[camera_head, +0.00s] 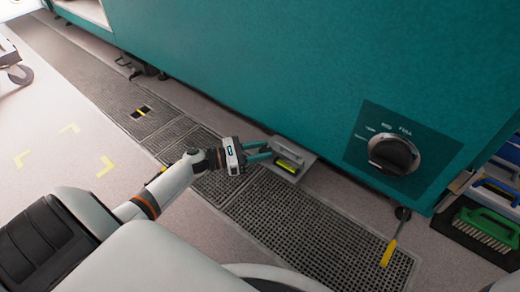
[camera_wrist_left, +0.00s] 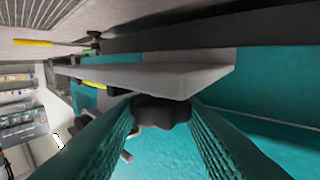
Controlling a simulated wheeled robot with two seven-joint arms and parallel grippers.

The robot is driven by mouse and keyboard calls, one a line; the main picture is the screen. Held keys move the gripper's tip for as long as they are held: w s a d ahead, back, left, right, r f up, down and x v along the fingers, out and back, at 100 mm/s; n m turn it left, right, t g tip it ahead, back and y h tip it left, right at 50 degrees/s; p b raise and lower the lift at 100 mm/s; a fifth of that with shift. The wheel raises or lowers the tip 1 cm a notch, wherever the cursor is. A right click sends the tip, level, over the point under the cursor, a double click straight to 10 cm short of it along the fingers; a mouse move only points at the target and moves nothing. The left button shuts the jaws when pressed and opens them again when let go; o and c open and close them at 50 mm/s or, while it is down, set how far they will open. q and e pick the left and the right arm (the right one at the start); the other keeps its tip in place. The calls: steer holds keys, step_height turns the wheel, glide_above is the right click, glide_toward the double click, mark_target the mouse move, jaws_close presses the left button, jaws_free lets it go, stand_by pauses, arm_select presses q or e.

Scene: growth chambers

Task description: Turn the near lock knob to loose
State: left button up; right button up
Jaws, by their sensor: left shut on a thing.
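My left gripper (camera_head: 268,153) is low in front of the teal cabinet, over the edge of the floor grating. Its teal fingers reach a grey plate (camera_head: 307,157) that sticks out at the cabinet's foot. In the left wrist view, the two fingers are closed around a dark, lobed knob (camera_wrist_left: 160,111) just beneath the grey plate (camera_wrist_left: 190,80). The fingers touch the knob on both sides. I cannot see any mark showing the knob's turn position, and the knob is hidden in the head view. My right gripper is not in view.
The teal cabinet (camera_head: 290,60) stands close behind the plate. A large black dial (camera_head: 393,154) is on its front. A yellow-handled lever (camera_head: 389,252) leans out over the floor grating (camera_head: 310,230). A green brush (camera_head: 487,228) lies at the right.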

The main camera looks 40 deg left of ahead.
arm_select(q)
steer(key=y, duration=0.1)
steer(key=n+t+y+p, duration=0.1)
steer(key=n+t+p, duration=0.1)
steer(key=shift+s+d+r+y, duration=0.2)
steer(key=shift+d+r+y, duration=0.05)
steer(key=shift+y, duration=0.15)
steer(key=shift+d+f+n+t+y+p, duration=0.1)
steer(key=shift+n+t+y+p, duration=0.35)
steer(key=shift+n+y, duration=0.3)
steer(key=shift+f+n+t+y, duration=0.15)
steer(key=shift+n+t+y, duration=0.3)
steer(key=shift+y, duration=0.5)
steer(key=o, duration=0.7)
